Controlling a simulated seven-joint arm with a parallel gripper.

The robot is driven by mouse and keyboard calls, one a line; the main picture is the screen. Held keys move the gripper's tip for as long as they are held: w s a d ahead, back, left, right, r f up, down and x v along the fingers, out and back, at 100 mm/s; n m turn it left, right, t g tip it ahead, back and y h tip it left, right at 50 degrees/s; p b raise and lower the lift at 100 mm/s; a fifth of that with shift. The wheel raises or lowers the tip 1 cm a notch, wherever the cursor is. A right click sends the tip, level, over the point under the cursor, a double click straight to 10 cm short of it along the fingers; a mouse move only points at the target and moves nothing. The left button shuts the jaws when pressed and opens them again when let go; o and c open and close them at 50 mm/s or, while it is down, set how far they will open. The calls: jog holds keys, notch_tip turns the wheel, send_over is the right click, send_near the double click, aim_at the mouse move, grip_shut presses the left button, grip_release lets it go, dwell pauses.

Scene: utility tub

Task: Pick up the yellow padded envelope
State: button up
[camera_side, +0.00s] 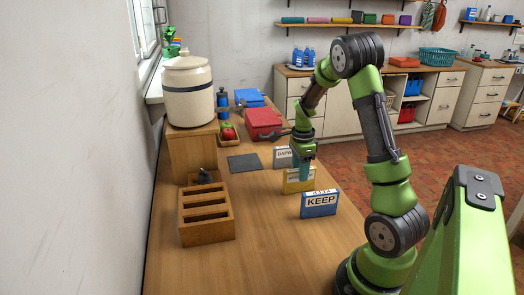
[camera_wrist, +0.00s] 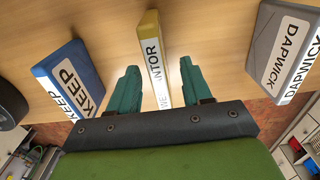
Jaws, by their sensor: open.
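The yellow padded envelope (camera_side: 293,187) stands on edge on the wooden counter, between a blue block marked KEEP (camera_side: 319,204) and a grey one marked DAPWICK (camera_side: 283,158). My gripper (camera_side: 303,176) is right at it in the side view, with a teal finger covering part of it. In the wrist view the envelope (camera_wrist: 151,30) lies between the two spread teal fingers of my gripper (camera_wrist: 160,64), with a gap on each side. Its white label is partly readable as "NTOR". The blue block (camera_wrist: 70,76) and grey block (camera_wrist: 283,45) stand to either side.
A slotted wooden rack (camera_side: 207,223) and a dark flat mat (camera_side: 245,163) lie on the counter to the left. A large crock (camera_side: 187,92) stands on a wooden stand behind the rack. Red (camera_side: 263,122) and blue (camera_side: 249,97) boxes are farther back. The counter between rack and envelope is clear.

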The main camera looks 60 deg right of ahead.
aim_at(298, 191)
jog(key=shift+f, duration=1.55)
jog(key=shift+c, duration=0.3)
grip_shut()
jog(key=shift+r, duration=0.15)
